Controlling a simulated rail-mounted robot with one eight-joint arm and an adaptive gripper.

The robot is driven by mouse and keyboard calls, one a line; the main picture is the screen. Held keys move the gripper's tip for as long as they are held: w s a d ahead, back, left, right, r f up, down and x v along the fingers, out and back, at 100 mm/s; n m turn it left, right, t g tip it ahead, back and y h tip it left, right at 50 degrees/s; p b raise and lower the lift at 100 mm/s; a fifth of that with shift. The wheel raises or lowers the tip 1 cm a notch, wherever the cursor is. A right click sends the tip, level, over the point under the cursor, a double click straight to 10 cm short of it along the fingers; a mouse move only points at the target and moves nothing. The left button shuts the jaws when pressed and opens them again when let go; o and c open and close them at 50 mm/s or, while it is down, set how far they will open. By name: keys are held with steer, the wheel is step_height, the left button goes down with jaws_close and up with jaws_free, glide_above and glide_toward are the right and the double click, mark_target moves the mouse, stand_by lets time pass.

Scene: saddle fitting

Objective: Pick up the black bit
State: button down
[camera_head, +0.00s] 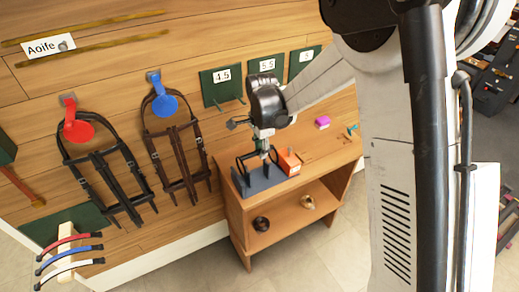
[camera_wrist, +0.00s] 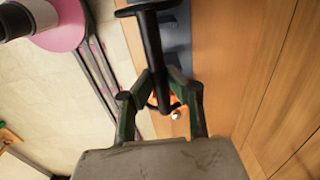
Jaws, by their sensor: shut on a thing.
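The black bit (camera_wrist: 152,45) is a dark bar with a crosspiece at its top in the wrist view. My gripper (camera_wrist: 158,98) is shut on it, with a finger on each side of its lower part. In the head view my gripper (camera_head: 263,148) points down over the wooden cabinet, above a blue-grey rack (camera_head: 268,182). The bit's thin black outline (camera_head: 243,162) shows just left of the fingers there. I cannot tell whether the bit still touches the rack.
An orange box (camera_head: 288,163) stands close right of my gripper. A magenta block (camera_head: 322,122) and a teal item (camera_head: 352,129) lie farther right on the cabinet top (camera_head: 325,146). Two bridles (camera_head: 105,170) (camera_head: 177,150) hang on the plank wall at left.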

steer(key=shift+s+d+r, duration=0.25)
steer(key=shift+s+d, duration=0.2)
steer(key=shift+s, duration=0.35)
steer(key=shift+s+d+r, duration=0.25)
steer(key=shift+s+d, duration=0.15)
steer(key=shift+s, duration=0.45)
steer(key=shift+s+d+r, duration=0.25)
steer(key=shift+s+d, duration=0.2)
steer(key=shift+s, duration=0.35)
